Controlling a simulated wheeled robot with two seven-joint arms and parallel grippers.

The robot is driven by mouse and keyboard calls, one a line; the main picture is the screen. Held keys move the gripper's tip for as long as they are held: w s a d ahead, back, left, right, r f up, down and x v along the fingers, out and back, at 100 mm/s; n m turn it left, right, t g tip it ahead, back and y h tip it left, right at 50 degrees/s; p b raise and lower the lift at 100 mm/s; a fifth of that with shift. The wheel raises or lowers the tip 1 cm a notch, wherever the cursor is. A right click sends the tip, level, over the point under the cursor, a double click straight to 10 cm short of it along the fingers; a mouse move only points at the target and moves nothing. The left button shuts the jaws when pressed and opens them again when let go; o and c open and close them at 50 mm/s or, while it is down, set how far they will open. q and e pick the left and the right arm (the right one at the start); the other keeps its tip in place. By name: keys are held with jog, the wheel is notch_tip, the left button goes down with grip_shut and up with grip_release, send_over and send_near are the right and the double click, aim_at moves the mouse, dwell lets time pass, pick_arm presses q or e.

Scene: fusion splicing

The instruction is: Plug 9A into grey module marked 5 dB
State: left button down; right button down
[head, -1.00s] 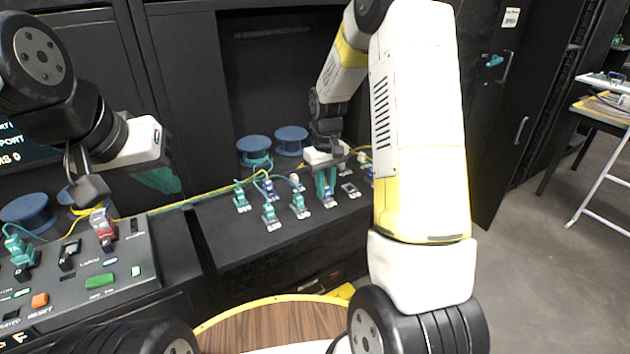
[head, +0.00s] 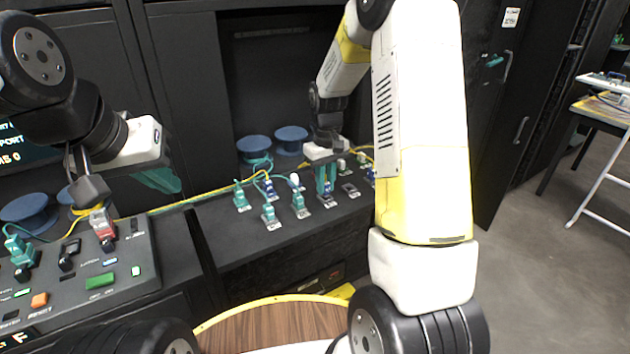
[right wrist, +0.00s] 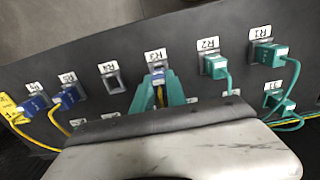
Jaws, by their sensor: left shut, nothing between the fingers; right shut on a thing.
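My right gripper (head: 326,190) is shut on a blue plug (right wrist: 157,76) at the socket labelled R3 (right wrist: 155,56) on the sloped dark panel. Its two teal fingers stand on either side of the plug in the right wrist view. Whether the plug is fully seated, I cannot tell. No 9A marking is legible on it. My left gripper (head: 160,180) is shut and empty, above the gap between the console and the panel. No grey module with a readable 5 dB mark shows in either view.
Teal plugs sit at R2 (right wrist: 216,66) and R1 (right wrist: 270,53); R4 (right wrist: 113,82) is an empty socket. Blue plugs with yellow cables sit left of it (right wrist: 68,97). Blue spools (head: 291,140) stand behind the panel. A control console (head: 85,265) lies at left.

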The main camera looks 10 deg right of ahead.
jog(key=shift+r, duration=2.35)
